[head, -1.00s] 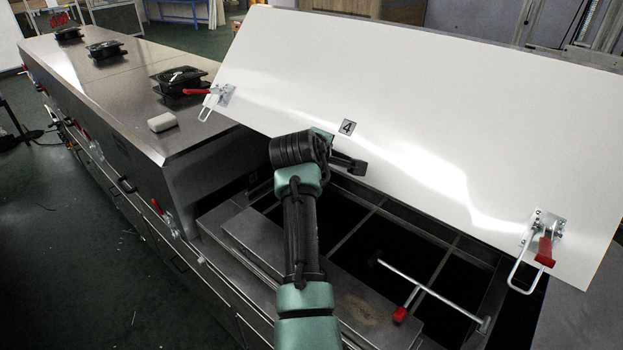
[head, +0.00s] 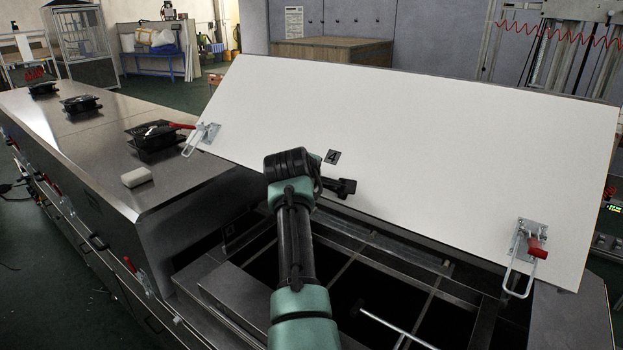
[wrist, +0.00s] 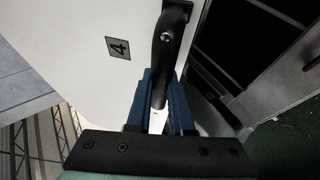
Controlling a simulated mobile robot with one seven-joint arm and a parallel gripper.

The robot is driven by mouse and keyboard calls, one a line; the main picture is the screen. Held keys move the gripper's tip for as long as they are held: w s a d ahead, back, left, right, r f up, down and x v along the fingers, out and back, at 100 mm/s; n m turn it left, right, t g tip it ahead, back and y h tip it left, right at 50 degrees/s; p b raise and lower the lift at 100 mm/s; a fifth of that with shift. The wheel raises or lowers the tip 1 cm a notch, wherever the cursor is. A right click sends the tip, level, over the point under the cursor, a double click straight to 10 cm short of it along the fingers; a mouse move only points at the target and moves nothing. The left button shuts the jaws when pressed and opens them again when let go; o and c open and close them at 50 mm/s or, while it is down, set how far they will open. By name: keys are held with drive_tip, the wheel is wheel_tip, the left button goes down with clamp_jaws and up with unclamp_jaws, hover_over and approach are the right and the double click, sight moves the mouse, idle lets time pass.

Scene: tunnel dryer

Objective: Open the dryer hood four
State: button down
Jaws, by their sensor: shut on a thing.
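Hood four is a large white panel (head: 430,150) with a black "4" label (head: 333,156). It stands tilted open above the dark dryer opening. Its black handle (head: 343,187) sits below the label. Toggle latches with red levers hang unhooked at its lower left (head: 207,133) and lower right corners (head: 530,240). In the wrist view the "4" label (wrist: 117,48) lies left of the handle (wrist: 168,40). My gripper (wrist: 160,90) has its blue fingers closed around the handle. In the head view my wrist hides the fingers.
A metal rod (head: 395,325) crosses the framed opening below the hood. A cabinet (head: 333,50) stands behind.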

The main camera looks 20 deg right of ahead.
drive_tip(key=c, duration=0.8)
unclamp_jaws()
drive_tip(key=shift+f, duration=0.2)
drive_tip(key=shift+s+a, duration=0.1)
drive_tip(key=shift+s, duration=0.05)
drive_tip(key=b+v, duration=0.5)
drive_tip(key=v, duration=0.8)
drive_tip(key=shift+r, duration=0.25)
drive_tip(key=s+a+r+m+t+y+b, duration=0.25)
drive_tip(key=s+a+r+m+t, duration=0.3)
drive_tip(key=a+r+t, duration=0.45)
drive_tip(key=s+a+r+m+t+y, duration=0.1)
drive_tip(key=s+r, duration=0.4)
drive_tip(key=s, duration=0.5)
drive_tip(key=s+a+r+m+t+y+b, duration=0.1)
drive_tip(key=s+a+r+m+t+y, duration=0.1)
drive_tip(key=s, duration=0.7)
wheel_tip(320, 180, up, 3)
drive_tip(key=a+m+t, duration=0.1)
drive_tip(key=a+t, duration=0.1)
drive_tip(key=t, duration=0.1)
drive_tip(key=shift+s+r+t, duration=0.2)
drive_tip(key=shift+s+t, duration=0.15)
drive_tip(key=shift+t, duration=0.05)
